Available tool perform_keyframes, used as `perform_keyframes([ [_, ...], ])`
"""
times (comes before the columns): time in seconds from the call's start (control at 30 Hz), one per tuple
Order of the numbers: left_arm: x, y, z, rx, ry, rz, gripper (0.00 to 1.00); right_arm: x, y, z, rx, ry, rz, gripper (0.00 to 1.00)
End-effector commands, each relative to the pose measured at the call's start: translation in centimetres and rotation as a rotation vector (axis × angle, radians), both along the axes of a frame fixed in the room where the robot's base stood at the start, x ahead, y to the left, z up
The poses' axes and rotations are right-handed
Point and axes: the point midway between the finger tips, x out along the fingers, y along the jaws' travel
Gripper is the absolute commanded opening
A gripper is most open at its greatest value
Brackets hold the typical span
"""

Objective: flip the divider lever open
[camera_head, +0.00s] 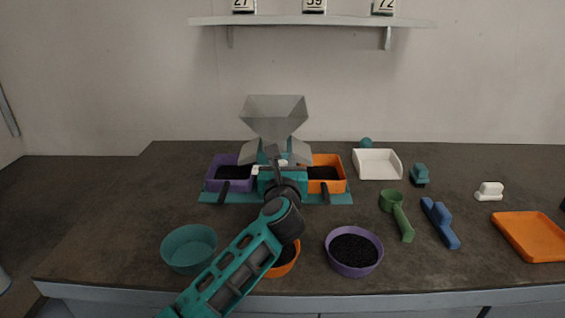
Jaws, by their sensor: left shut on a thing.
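The sieve shaker (263,181) stands mid-table with a grey hopper (273,108) on top. A purple bin (214,185) is on its left side and an orange bin (338,187) on its right, both with dark material inside. My left gripper (275,160) reaches the front of the shaker, just under the hopper. It is shut on a small part there, at the divider lever's place. The lever itself is mostly hidden by my gripper and wrist, so its angle cannot be told. My right gripper is out of view.
In front stand a teal bowl (189,247), a purple bowl of dark grains (353,251) and an orange bowl (287,263) partly behind my arm. A green scoop (398,214), blue brush (440,222), white tray (377,164) and orange tray (531,237) lie right. The left of the table is clear.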

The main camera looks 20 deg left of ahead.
Motion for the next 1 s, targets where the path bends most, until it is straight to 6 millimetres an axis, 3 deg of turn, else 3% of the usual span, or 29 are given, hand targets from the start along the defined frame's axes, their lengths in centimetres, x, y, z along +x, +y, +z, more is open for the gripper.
perform_keyframes([
  [0.1,0.00,0.13,-0.01,0.001,0.000,0.003,0.00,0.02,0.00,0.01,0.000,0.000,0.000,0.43],
  [0.8,0.28,-0.10,-0.04,0.002,0.002,0.084,0.00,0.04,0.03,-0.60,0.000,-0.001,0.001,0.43],
  [0.83,0.28,-0.09,-0.05,0.002,0.002,0.084,0.31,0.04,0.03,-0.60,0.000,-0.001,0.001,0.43],
  [1.0,0.28,-0.16,-0.05,0.002,0.002,0.082,0.47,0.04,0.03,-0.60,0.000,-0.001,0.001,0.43],
])
